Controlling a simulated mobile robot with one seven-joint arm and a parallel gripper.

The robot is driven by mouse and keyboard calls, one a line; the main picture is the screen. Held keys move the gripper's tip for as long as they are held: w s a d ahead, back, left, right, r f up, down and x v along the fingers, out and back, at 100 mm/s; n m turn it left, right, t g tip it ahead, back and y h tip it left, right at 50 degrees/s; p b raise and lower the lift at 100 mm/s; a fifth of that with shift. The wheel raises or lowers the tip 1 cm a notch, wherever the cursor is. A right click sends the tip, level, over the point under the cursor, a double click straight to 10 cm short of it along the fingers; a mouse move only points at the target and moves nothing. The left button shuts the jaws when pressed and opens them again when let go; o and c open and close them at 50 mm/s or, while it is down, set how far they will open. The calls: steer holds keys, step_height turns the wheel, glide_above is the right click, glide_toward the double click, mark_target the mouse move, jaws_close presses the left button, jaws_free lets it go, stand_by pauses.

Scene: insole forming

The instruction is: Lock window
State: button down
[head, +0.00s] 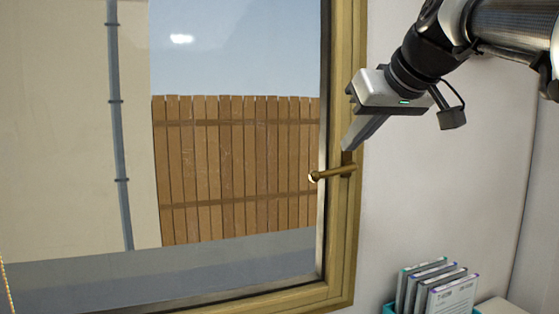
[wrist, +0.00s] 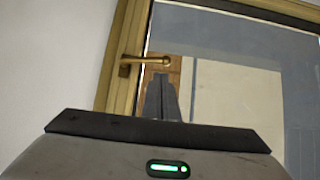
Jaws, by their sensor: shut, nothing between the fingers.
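The window (head: 346,230) has a yellowish wooden frame and stands against the wall, its sash appearing to sit in the frame. A brass handle (head: 332,173) is on the right side of the sash and points left, roughly horizontal. The handle also shows in the wrist view (wrist: 146,61), just beyond the fingertips. My gripper (head: 347,147) is shut and empty, just above the handle in the head view and pointing down to the left. In the wrist view my gripper (wrist: 161,76) has its fingers together. I cannot tell for sure whether it touches the handle; it looks apart.
A teal holder (head: 389,309) with several upright booklets (head: 436,287) stands at the lower right below the window. The white wall (head: 420,190) right of the window is bare. A fence (head: 235,170) and a drainpipe (head: 117,130) show through the glass.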

step_height(320, 180, up, 4)
steer(key=w+n, duration=0.1)
glide_above(332, 170)
steer(key=s, duration=0.4)
step_height(332, 170, down, 5)
steer(key=shift+t, duration=0.5)
steer(key=f, duration=0.1)
steer(key=w+f, duration=0.1)
steer(key=f, duration=0.2)
steer(key=shift+w+d+f, duration=0.15)
steer(key=shift+w+f, duration=0.1)
steer(key=shift+w, duration=0.05)
steer(key=shift+f, duration=0.15)
